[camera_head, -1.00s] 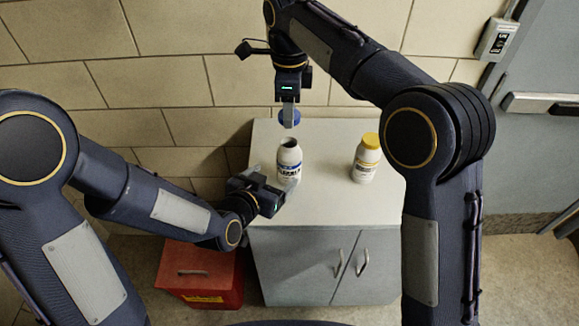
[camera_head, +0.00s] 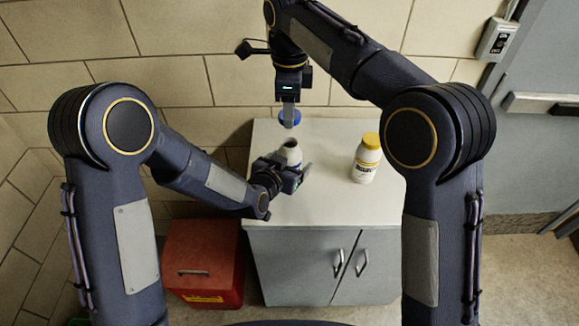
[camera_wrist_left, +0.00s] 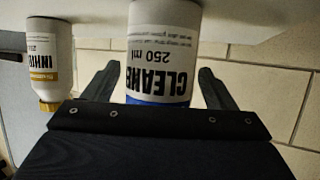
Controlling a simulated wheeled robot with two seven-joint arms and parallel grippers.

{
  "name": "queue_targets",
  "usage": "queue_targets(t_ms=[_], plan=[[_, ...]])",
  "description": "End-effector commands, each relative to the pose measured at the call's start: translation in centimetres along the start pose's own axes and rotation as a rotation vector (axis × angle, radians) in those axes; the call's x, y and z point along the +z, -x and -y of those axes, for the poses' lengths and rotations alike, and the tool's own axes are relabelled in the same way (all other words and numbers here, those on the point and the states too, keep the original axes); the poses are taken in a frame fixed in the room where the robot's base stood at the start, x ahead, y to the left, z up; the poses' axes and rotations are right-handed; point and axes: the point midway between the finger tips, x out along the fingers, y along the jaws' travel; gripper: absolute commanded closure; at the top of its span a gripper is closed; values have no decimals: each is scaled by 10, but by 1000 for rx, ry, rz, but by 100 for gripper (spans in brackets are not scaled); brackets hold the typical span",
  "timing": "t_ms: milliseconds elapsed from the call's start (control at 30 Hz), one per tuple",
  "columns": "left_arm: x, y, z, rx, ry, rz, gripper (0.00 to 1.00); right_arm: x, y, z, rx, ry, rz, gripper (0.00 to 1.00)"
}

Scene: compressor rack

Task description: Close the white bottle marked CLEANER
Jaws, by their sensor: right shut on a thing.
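The white CLEANER bottle (camera_head: 292,154) stands upright on the cabinet top, its dark mouth uncovered. In the left wrist view the bottle (camera_wrist_left: 165,50) appears upside down, with its label reading CLEANER 250 ml. My left gripper (camera_head: 291,168) is in front of the bottle and hides its lower part. Its two fingers (camera_wrist_left: 158,88) are open on either side of the bottle, with gaps showing. My right gripper (camera_head: 289,117) points down and is shut on the blue cap (camera_head: 296,118), held above the bottle mouth and apart from it.
A white bottle with a yellow cap (camera_head: 366,160) stands to the right; it also shows in the left wrist view (camera_wrist_left: 41,55). The grey cabinet (camera_head: 345,205) has free top space at front and right. A red box (camera_head: 203,262) sits on the floor at left. A tiled wall is behind.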

Motion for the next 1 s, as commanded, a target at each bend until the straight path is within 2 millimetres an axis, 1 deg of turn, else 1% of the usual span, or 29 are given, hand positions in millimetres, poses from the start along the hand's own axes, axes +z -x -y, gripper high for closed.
queue_targets(t_ms=[33, 67, 500, 567, 633, 800, 900, 1000], plan=[[0, 0, 0, 0, 0, 0, 26, 0, 0, 0, 0, 0, 0, 78], [0, 0, 0, 0, 0, 0, 30, 0, 0, 0, 0, 0, 0, 78], [0, 0, 0, 0, 0, 0, 88, 0, 0, 0, 0, 0, 0, 78], [0, 0, 0, 0, 0, 0, 88, 0, -1, 0, 0, 0, 0, 78], [0, 0, 0, 0, 0, 0, 88, 0, -7, 0, 2, 0, -1, 78], [0, 0, 0, 0, 0, -1, 88, 0, -33, -1, 4, 0, -3, 78], [0, 0, 0, 0, 0, -1, 88, 0, -45, 0, 2, 0, -2, 78], [0, 0, 0, 0, 0, -1, 88, 0, -50, 0, 1, 0, -1, 78]])
